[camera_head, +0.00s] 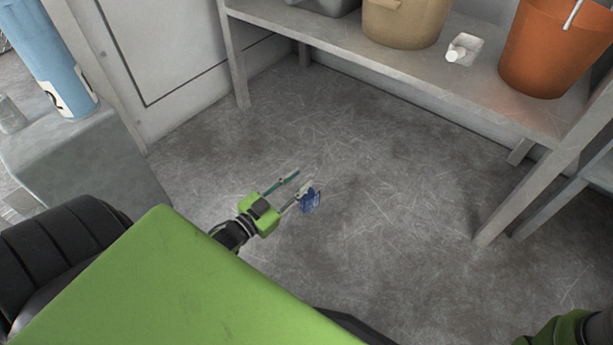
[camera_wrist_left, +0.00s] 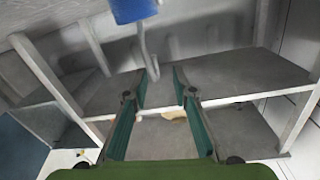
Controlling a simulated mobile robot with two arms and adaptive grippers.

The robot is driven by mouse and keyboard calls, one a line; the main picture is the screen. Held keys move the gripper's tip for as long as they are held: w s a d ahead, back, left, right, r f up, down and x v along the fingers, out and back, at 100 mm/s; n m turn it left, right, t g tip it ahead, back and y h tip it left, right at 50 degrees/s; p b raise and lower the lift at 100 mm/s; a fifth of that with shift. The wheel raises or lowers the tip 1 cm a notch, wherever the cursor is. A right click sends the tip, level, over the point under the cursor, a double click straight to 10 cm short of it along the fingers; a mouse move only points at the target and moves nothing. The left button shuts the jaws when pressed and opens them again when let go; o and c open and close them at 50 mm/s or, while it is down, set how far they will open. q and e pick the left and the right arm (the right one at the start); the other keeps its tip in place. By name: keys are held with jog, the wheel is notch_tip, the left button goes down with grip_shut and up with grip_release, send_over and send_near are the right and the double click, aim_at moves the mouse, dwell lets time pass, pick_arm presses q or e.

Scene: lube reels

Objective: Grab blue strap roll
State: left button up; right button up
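A small blue object (camera_head: 310,201), which looks like the blue strap roll, shows in the head view just beyond the right-hand finger of my left gripper (camera_head: 289,184). A pale strip shows at its upper left side. The gripper's two fingers are apart with a gap between them. In the left wrist view, the blue object (camera_wrist_left: 133,10) is at the top edge, partly cut off, with a grey strip hanging toward the open fingertips (camera_wrist_left: 159,74). I cannot tell whether the strip touches a finger. My right gripper is out of view; only part of that arm shows at lower right.
A grey shelf (camera_head: 410,62) along the back wall carries a tan bucket (camera_head: 403,22), an orange bucket (camera_head: 553,45) and a small white item (camera_head: 461,50). A blue cylinder (camera_head: 50,55) stands at upper left. The scratched floor (camera_head: 400,210) around the gripper is mostly clear.

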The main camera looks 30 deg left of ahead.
aim_at(309, 174)
pick_arm(q)
jog(key=w+b, duration=0.2)
jog(key=w+d+b, duration=0.1)
jog(key=w, duration=0.1)
jog(key=shift+d+f, duration=0.1)
jog(key=shift+f, duration=0.15)
jog(key=shift+w+r, duration=0.1)
jog(key=shift+r, duration=0.05)
